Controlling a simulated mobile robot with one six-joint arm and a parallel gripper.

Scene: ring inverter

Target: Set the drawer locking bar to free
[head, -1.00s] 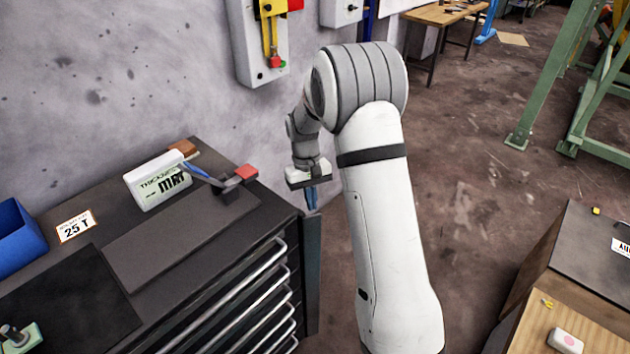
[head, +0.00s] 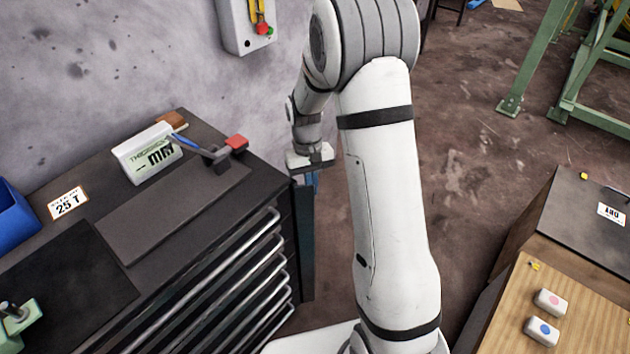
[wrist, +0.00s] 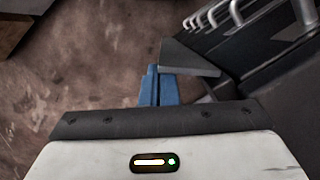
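The drawer locking bar (head: 304,240) is a dark upright strip at the right front corner of the black drawer cabinet (head: 262,182), beside the handle ends. In the wrist view the bar (wrist: 190,57) shows from above as a flat grey plate jutting from the cabinet front. My gripper (head: 313,183) points down beside the bar's top. Its blue fingers (wrist: 157,85) are together, with only a thin line between them and nothing seen held. Their tips look right next to the bar's outer end; I cannot tell whether they touch. The lower bar is hidden in the wrist view.
Drawer handles (head: 262,262) run down the cabinet front. On its top are a thickness gauge box (head: 147,153), a blue-handled tool with a red block (head: 237,143) and a blue bin (head: 18,225). A wooden-topped bench (head: 577,293) stands right; floor between is clear.

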